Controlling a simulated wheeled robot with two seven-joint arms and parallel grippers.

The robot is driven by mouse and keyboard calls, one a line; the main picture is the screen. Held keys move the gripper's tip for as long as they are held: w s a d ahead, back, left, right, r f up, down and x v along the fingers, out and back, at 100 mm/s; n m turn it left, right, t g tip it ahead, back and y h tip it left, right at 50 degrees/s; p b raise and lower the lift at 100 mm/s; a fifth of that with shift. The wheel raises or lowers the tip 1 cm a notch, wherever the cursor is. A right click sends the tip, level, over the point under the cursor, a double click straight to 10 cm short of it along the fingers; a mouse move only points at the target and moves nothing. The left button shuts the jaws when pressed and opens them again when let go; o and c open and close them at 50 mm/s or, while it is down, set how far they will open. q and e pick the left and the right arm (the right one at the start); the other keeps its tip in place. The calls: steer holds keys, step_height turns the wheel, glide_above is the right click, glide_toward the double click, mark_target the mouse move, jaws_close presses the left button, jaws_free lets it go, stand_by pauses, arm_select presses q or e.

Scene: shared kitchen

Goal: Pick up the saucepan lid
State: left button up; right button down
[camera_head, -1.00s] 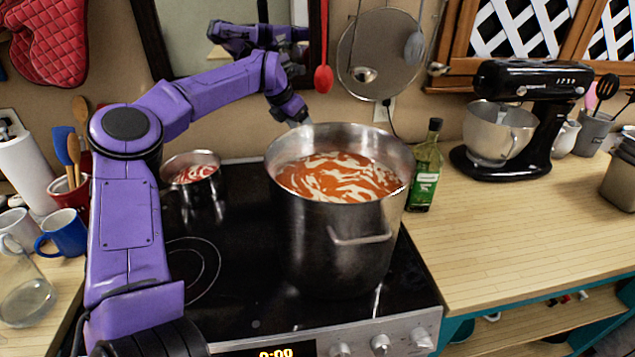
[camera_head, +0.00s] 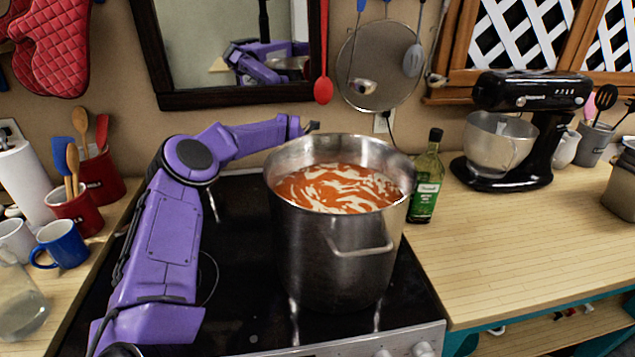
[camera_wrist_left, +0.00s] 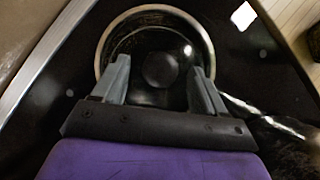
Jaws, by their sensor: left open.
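The saucepan lid (camera_wrist_left: 133,38) shows in the left wrist view as a round dark disc with a pale metal rim and a dark knob (camera_wrist_left: 162,70) at its middle. It lies over the black stovetop. My left gripper (camera_wrist_left: 160,66) is open, with one grey finger on each side of the knob. I cannot tell whether the fingers touch it. In the head view my left forearm (camera_head: 255,138) reaches behind the large steel pot (camera_head: 335,255), which hides the lid and the fingers. My right gripper is not in view.
The tall pot, full of orange-and-white soup, stands on the stove (camera_head: 255,325). A green bottle (camera_head: 427,185) stands right of it. A mirror (camera_head: 235,50) and hanging utensils are on the wall behind. Mugs and red utensil pots (camera_head: 75,215) are at left. The right counter (camera_head: 530,255) is mostly clear.

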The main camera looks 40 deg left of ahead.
arm_select(q)
steer(key=shift+w+f, duration=0.1)
steer(key=shift+w, duration=0.05)
jaws_close()
